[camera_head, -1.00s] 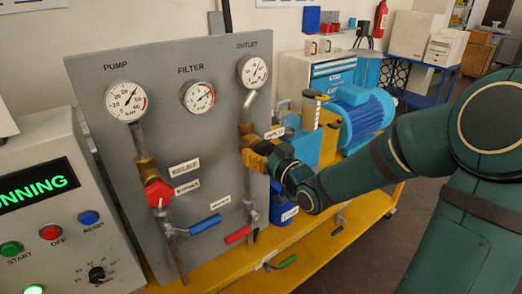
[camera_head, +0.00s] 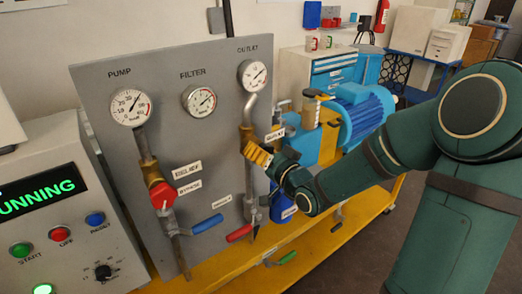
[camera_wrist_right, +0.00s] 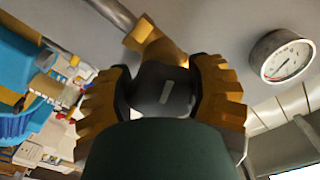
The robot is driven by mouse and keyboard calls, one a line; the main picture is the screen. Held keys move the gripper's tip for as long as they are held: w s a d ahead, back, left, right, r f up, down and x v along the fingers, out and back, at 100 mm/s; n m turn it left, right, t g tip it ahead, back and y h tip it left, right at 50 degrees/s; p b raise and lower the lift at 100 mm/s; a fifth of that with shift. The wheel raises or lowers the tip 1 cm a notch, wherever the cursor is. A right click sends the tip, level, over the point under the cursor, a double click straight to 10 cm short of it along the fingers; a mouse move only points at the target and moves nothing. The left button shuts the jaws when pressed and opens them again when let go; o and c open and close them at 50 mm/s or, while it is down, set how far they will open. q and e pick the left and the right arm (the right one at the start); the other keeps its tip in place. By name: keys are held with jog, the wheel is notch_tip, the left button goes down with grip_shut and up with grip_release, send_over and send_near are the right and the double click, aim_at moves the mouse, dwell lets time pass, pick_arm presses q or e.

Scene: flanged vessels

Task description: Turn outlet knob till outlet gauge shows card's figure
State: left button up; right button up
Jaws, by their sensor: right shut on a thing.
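My right gripper (camera_head: 258,154) is at the outlet pipe on the grey panel, below the outlet gauge (camera_head: 252,75). In the right wrist view its yellow fingers (camera_wrist_right: 165,95) sit on either side of a dark knob (camera_wrist_right: 166,90) with a pale mark, and are shut on it. A brass fitting (camera_wrist_right: 157,44) shows behind the knob. In the head view the knob is hidden by the hand. The outlet gauge's needle points to the upper right; its figures are too small to read. I cannot make out a card with a figure. My left gripper is not in view.
The panel (camera_head: 110,75) also carries the pump gauge (camera_head: 130,107), filter gauge (camera_head: 199,101), a red knob (camera_head: 162,194), a blue lever (camera_head: 207,224) and a red lever (camera_head: 239,233). A control box (camera_head: 45,150) reading RUNNING stands left. A blue pump motor (camera_head: 362,112) stands right.

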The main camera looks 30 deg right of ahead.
jog(key=shift+m, duration=0.4)
jog(key=o, duration=1.2)
notch_tip(320, 180, up, 9)
jog(key=shift+a+f, duration=0.1)
jog(key=shift+a, duration=0.05)
jog(key=shift+r, duration=0.6)
